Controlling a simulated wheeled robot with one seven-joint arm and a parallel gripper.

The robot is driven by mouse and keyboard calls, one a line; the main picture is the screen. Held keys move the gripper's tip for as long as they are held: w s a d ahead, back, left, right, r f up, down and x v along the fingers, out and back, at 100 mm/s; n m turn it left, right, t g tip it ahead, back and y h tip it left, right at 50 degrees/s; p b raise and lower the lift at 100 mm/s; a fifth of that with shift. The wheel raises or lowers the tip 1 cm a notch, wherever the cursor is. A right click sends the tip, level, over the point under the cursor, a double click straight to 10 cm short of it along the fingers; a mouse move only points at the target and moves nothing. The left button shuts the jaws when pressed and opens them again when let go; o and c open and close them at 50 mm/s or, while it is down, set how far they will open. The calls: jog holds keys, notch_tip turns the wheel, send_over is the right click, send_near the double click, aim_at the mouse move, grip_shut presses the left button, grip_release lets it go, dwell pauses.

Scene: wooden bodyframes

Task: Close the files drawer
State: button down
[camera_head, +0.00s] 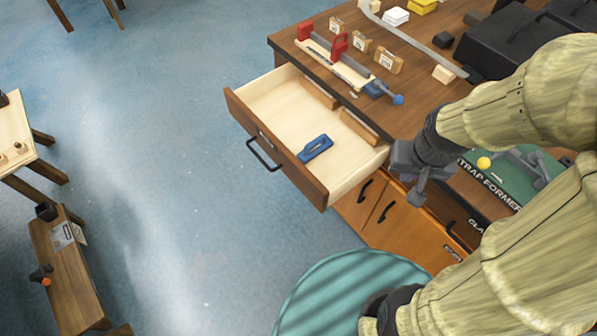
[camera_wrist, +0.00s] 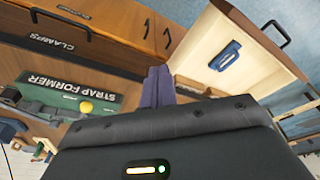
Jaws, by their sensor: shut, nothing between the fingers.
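The files drawer (camera_head: 297,172) is pulled far out of the wooden workbench. Its pale interior is exposed, and a black handle (camera_head: 262,155) is on its brown front. It also shows at the upper right of the wrist view (camera_wrist: 254,33). Its label is too small to read. A blue tool (camera_head: 316,148) and wooden blocks (camera_head: 359,126) lie inside. My gripper (camera_head: 416,194) is shut and empty, to the right of the drawer near the bench edge. Its fingers also show in the wrist view (camera_wrist: 158,84). I cannot tell whether they touch the drawer side.
The workbench top (camera_head: 290,42) holds red and blue clamps, small blocks and black cases. Below are closed drawers and doors, one labelled CLAMPS (camera_wrist: 60,40). A green strap former case (camera_wrist: 75,90) lies beside my arm. Blue floor (camera_head: 170,150) left of the drawer is clear.

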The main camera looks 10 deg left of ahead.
jog(key=shift+w, duration=0.35)
jog(key=shift+s, duration=0.1)
jog(key=a+f+n+h, duration=0.1)
jog(key=a+f+n, duration=0.2)
jog(key=a+n, duration=0.1)
jog(key=w+a+f+n+g+h+p, duration=0.1)
jog(key=a+f+n, duration=0.2)
jog(key=a, duration=0.4)
jog(key=w+a+f+n+g+h+p, duration=0.1)
jog(key=a+f+n, duration=0.2)
jog(key=a+n, duration=0.2)
jog(key=shift+a+f+n, duration=0.1)
jog(key=shift+a+n, duration=0.15)
jog(key=shift+n, duration=0.35)
jog(key=s+a+f+n+t+h+p, duration=0.1)
jog(key=s+a+f+n+t, duration=0.2)
jog(key=a+n, duration=0.4)
jog(key=s+a+f+n+t+h+p, duration=0.1)
jog(key=s+a+f+n+t+h, duration=0.1)
jog(key=a+n, duration=0.5)
notch_tip(320, 180, down, 2)
jog(key=shift+s+a+f+n+t, duration=0.15)
jog(key=shift+s+a+n+t, duration=0.15)
jog(key=shift+s+a+t, duration=0.45)
